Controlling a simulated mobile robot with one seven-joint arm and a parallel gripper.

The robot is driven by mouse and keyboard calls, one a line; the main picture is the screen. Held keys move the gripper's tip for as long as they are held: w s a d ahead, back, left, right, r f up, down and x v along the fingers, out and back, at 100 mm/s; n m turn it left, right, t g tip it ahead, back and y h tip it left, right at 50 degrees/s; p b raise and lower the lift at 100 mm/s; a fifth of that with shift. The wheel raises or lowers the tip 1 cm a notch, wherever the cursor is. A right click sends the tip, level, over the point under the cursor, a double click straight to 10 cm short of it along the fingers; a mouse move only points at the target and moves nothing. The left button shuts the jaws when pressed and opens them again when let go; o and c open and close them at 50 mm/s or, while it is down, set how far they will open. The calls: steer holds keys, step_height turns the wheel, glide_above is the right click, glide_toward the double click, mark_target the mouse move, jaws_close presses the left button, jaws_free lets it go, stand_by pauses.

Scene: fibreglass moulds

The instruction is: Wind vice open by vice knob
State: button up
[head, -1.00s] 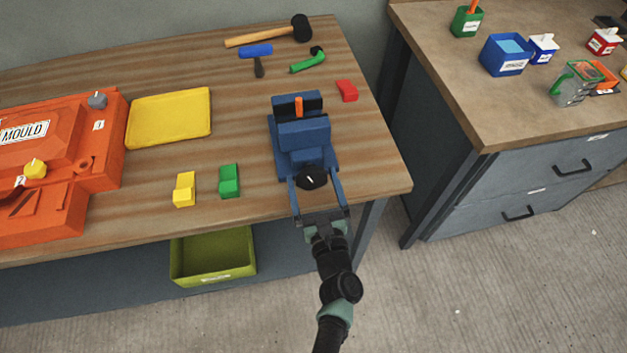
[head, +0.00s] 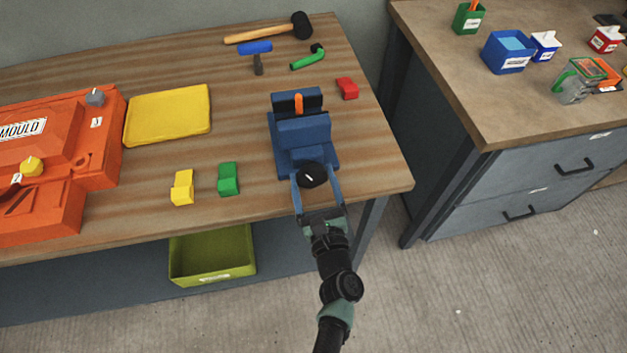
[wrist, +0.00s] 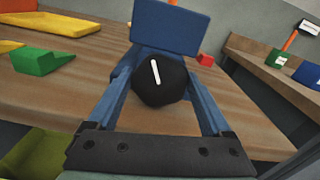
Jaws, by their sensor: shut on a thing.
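The blue vice (head: 303,131) stands near the right end of the wooden bench. Its black vice knob (head: 313,177) faces the front edge and has a white line on it, slanting down to the right. An orange piece (head: 299,104) stands upright between the vice jaws. My gripper (head: 316,179) reaches in from the front and is shut on the knob, one blue finger on each side. In the wrist view the knob (wrist: 161,84) sits between the two fingers, its line tilted slightly from upright. The jaw gap is too small to judge.
Green (head: 228,179) and yellow (head: 182,187) blocks lie left of the vice, and a red block (head: 347,88) behind right. A yellow tray (head: 168,116) and orange mould (head: 45,160) are further left. Hammers (head: 272,31) and a green tool (head: 308,58) lie behind.

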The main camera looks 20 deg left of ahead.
steer(key=n+b, duration=0.3)
steer(key=shift+f, duration=0.2)
steer(key=shift+n+b, duration=0.45)
steer(key=shift+n, duration=0.45)
steer(key=shift+r, duration=0.1)
steer(key=o, duration=1.2)
steer(key=shift+c, duration=0.2)
steer(key=b+v, duration=0.1)
steer(key=v, duration=1.2)
